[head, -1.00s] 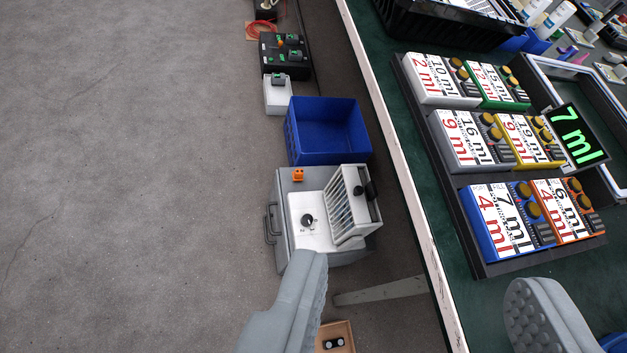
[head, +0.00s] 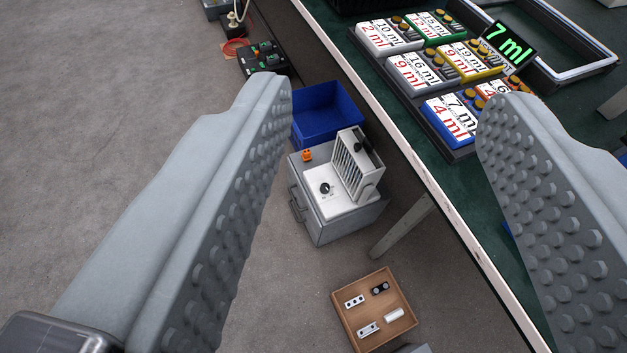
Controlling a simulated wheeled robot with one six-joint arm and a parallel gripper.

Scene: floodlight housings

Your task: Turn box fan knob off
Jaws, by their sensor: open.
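The box fan (head: 356,168) is a light grey unit with a slatted grille, standing on a grey cabinet (head: 345,222) on the floor beside the table. The knob's exact setting is too small to read. My gripper (head: 385,110) is open and empty, its two studded grey fingers wide apart in the foreground. The fan shows between the fingers, farther away, and nothing touches it.
An orange part (head: 307,155) sits on the cabinet's corner. A blue bin (head: 328,112) stands behind it. A wooden tray (head: 340,318) with small parts lies in front. The green table (head: 412,150) holds several labelled boxes and a 7 ml display (head: 509,46). Open floor lies left.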

